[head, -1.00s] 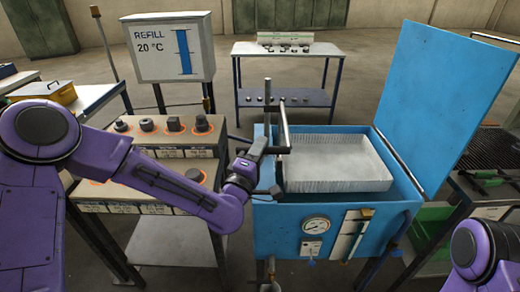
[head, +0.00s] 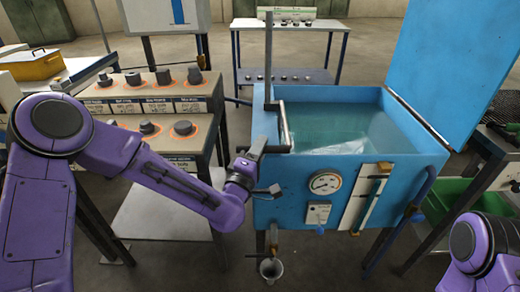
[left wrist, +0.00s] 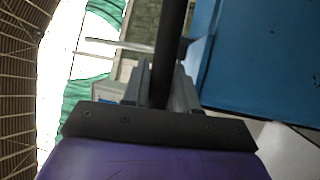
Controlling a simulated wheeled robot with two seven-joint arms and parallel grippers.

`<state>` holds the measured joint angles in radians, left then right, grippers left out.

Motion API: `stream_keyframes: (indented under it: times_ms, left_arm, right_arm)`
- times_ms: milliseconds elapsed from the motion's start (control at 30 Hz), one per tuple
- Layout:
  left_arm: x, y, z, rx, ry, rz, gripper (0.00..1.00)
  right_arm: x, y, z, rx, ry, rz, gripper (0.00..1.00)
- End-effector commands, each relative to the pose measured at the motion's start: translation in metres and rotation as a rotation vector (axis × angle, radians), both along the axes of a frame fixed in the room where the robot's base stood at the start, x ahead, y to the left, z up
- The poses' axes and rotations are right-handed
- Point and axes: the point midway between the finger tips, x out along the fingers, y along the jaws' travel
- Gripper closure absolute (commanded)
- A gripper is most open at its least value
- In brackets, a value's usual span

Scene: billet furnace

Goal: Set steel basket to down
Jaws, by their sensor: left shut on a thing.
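The blue tank (head: 285,215) stands open and holds greenish water (head: 350,120). The steel basket (head: 345,146) shows only as a faint pale shape under the water, so its exact position is hard to tell. A dark lever handle (head: 284,122) sits at the tank's left rim beside an upright post (head: 268,60). My left gripper (head: 262,150) is shut on the handle at the tank's front left corner. In the left wrist view, the dark bar (left wrist: 167,55) runs between the fingers (left wrist: 160,92). My right gripper is out of view.
The tank's blue lid (head: 440,70) stands open at the right. A gauge (head: 325,183) and a valve panel are on its front. A bench with knob-like parts (head: 163,77) stands left, and a small table (head: 285,75) behind. A cup (head: 271,268) hangs below the tank.

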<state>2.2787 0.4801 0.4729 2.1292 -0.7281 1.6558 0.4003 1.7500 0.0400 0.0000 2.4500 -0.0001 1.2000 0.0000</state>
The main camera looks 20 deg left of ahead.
Motion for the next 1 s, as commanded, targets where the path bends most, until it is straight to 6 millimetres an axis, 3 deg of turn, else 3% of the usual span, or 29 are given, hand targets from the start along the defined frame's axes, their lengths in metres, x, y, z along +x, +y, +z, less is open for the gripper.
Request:
stream_keyframes:
  times_ms: [33,233,267,300,733,867,1000]
  left_arm:
    - [-0.004,-0.001,-0.009,0.006,0.022,-0.006,1.00]
    - [-0.004,-0.001,-0.010,0.006,0.024,-0.006,1.00]
    - [-0.004,-0.001,-0.010,0.006,0.024,-0.006,0.62]
    - [-0.003,-0.001,-0.010,0.006,0.023,-0.005,0.52]
    - [-0.005,0.000,-0.006,0.003,0.013,-0.003,0.52]
    - [-0.025,0.002,-0.011,0.002,0.013,-0.004,0.52]
    - [-0.060,0.006,-0.019,0.002,0.015,-0.004,0.52]
  right_arm:
    - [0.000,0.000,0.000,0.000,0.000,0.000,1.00]
    - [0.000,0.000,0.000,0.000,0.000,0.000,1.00]
    - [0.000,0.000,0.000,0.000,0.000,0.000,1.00]
    - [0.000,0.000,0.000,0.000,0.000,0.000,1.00]
    - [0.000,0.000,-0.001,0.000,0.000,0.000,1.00]
    - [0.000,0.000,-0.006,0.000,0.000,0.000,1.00]
    - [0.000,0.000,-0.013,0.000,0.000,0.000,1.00]
